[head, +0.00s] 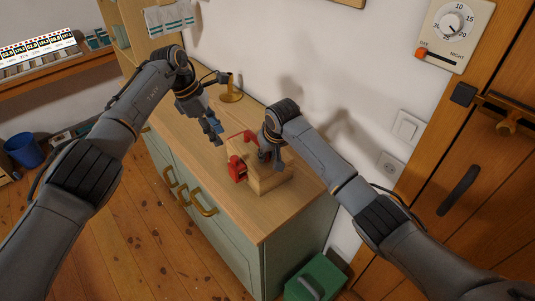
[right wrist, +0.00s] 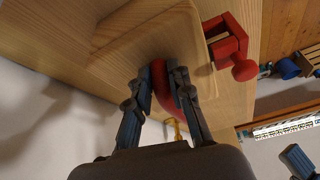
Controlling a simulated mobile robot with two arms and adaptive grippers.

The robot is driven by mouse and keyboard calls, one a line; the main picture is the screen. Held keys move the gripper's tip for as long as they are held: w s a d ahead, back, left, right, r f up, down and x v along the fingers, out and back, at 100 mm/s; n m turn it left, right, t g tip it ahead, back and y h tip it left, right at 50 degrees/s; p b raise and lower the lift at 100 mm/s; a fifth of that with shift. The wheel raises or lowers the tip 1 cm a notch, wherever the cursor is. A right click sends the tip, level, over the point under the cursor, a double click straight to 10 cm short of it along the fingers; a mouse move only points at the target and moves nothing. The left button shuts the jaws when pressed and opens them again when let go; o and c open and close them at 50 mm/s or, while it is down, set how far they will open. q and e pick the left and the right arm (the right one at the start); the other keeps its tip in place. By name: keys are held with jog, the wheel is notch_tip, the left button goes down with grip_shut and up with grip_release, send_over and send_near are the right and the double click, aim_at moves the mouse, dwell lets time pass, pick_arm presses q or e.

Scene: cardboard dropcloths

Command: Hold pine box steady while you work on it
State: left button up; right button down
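The pine box (head: 268,182) sits on the wooden counter near its right end, with red parts on it. A red clamp-like part with a round knob (head: 237,168) is at its left side; the knob also shows in the right wrist view (right wrist: 244,69). My right gripper (head: 270,153) is at the top of the box. In the right wrist view its fingers (right wrist: 166,72) close on both sides of a curved red handle (right wrist: 160,88), against the pale wood (right wrist: 145,38). My left gripper (head: 214,134) hangs above the counter left of the box, apart from it. Its finger gap is unclear.
The counter (head: 188,128) is bare left of the box. A brass holder (head: 231,95) stands at its back by the wall. Brass handles (head: 180,190) stick out of the green front. A green bin (head: 317,279) stands on the floor at right.

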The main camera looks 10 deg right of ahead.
dwell(0.4)
pick_arm(q)
jog(key=shift+w, duration=0.1)
jog(key=c, duration=0.7)
jog(key=shift+w+d+r+m+y, duration=0.1)
jog(key=shift+r+m+y, duration=0.2)
jog(key=shift+m, duration=0.4)
grip_shut()
jog(key=m+t+y, duration=0.4)
jog(key=m+t, duration=0.1)
jog(key=m, duration=1)
send_near(237, 167)
jog(key=shift+w+d+f, duration=0.1)
jog(key=shift+d+f, duration=0.1)
jog(key=shift+f, duration=0.7)
jog(key=shift+d+f, duration=0.2)
jog(key=shift+f, duration=0.75)
jog(key=shift+w+d+f, duration=0.1)
jog(key=shift+d+f, duration=0.1)
jog(key=shift+f, duration=0.7)
